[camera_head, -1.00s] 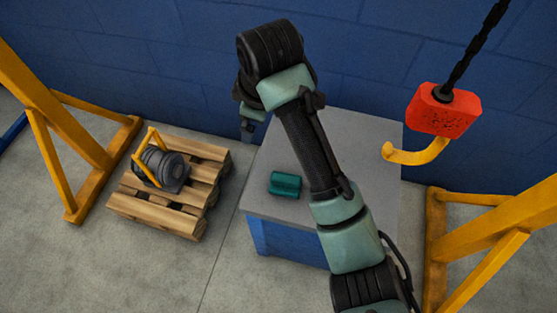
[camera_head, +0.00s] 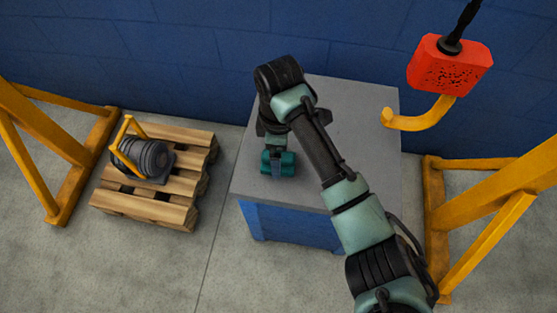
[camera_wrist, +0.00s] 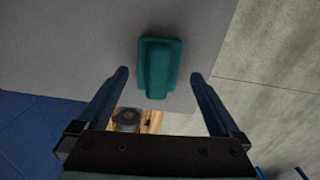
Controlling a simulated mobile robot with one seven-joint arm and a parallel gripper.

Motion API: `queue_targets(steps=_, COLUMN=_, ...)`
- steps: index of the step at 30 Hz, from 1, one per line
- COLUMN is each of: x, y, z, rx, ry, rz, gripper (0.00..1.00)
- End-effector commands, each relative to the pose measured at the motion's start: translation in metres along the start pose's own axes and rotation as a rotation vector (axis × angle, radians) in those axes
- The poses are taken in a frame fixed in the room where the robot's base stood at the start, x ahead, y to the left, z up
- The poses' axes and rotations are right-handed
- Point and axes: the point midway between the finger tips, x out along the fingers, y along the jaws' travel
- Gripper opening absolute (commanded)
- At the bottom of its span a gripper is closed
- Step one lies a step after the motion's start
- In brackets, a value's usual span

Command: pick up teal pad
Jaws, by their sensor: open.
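The teal pad (camera_head: 288,164) lies on the grey top of the blue table near its front left edge. In the head view my gripper (camera_head: 277,168) is over it and hides part of it. In the wrist view the teal pad (camera_wrist: 158,68) shows whole, with a raised ridge along its middle. My gripper (camera_wrist: 162,80) is open there, one finger on each side of the pad, with gaps left and right. The pad reaches beyond the fingertips in that picture. I cannot tell how high the fingers are above the table.
The table (camera_head: 350,120) is otherwise bare. A red hoist block (camera_head: 450,67) with a yellow hook (camera_head: 425,118) hangs at the right. A wooden pallet (camera_head: 150,208) with a dark motor-like unit (camera_head: 145,158) stands at the left. Yellow frames (camera_head: 490,215) flank the scene.

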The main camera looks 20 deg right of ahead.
Motion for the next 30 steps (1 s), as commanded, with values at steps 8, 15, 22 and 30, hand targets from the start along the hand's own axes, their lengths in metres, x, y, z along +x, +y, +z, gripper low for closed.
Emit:
queue_targets(steps=8, x=0.032, y=0.002, z=0.000, rx=0.000, ry=-0.001, rz=0.001, gripper=1.00)
queue_targets(steps=15, x=0.032, y=0.002, z=0.000, rx=0.001, ry=0.000, rz=0.001, gripper=0.96)
queue_targets(steps=22, x=0.032, y=0.002, z=0.000, rx=0.001, ry=0.000, rz=0.001, gripper=0.55)
queue_targets(steps=30, x=0.031, y=0.002, z=0.000, rx=0.001, ry=0.000, rz=0.001, gripper=0.17)
